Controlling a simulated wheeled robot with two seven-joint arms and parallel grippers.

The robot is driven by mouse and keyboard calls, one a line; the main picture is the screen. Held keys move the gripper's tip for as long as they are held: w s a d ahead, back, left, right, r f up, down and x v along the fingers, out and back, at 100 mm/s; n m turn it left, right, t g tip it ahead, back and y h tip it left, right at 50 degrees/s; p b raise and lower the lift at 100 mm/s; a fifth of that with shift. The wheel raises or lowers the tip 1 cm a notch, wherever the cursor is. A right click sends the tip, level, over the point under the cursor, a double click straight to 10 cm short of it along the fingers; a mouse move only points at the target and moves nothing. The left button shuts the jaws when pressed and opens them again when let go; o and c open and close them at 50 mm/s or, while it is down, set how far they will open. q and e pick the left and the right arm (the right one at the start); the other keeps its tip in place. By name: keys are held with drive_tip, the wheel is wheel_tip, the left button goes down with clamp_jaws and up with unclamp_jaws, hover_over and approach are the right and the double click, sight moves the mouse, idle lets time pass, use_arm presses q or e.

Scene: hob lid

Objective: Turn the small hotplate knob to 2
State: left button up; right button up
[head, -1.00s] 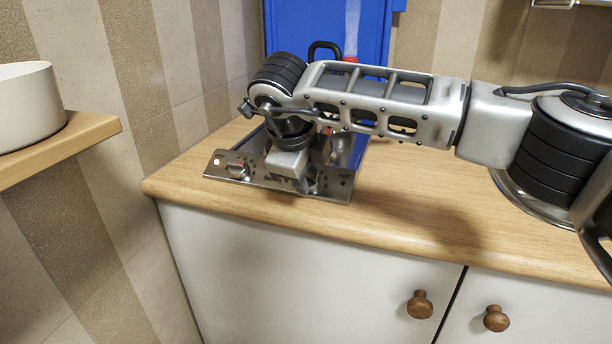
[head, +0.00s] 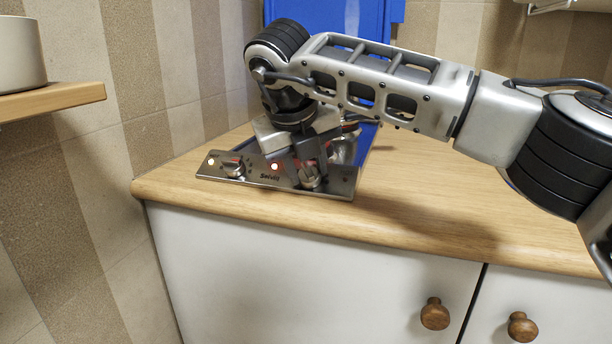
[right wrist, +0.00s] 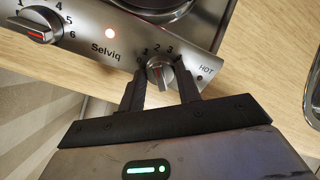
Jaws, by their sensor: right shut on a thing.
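The hob (head: 262,180) has a steel front panel marked Selviq with two knobs. The right-hand knob (right wrist: 160,72) sits between the two fingers of my right gripper (right wrist: 161,92), which is shut on it. Its red mark points roughly up toward the 2 in the right wrist view; the exact setting is hard to read. The left-hand knob (right wrist: 35,25), with numbers up to 6, stands apart and free. My left gripper is not in view.
A red lamp (right wrist: 110,33) glows between the knobs, and a pale lamp (head: 211,161) is lit at the panel's left end. A blue upright panel (head: 365,18) stands behind. A shelf (head: 50,102) with a white pot (head: 18,55) is at left. The wooden worktop (head: 430,210) is clear in front.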

drive_tip(key=shift+m+b, duration=0.3)
drive_tip(key=shift+m, duration=0.2)
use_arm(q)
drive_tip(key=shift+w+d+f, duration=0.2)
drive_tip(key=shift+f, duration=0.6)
use_arm(e)
drive_tip(key=shift+r, duration=0.1)
drive_tip(key=o, duration=1)
drive_tip(key=shift+c, duration=0.2)
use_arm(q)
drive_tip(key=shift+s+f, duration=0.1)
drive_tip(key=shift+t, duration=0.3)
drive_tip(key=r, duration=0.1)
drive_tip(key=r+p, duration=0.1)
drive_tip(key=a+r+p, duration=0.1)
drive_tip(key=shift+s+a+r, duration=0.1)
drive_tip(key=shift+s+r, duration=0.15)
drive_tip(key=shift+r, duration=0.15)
use_arm(e)
drive_tip(key=v, duration=1.6)
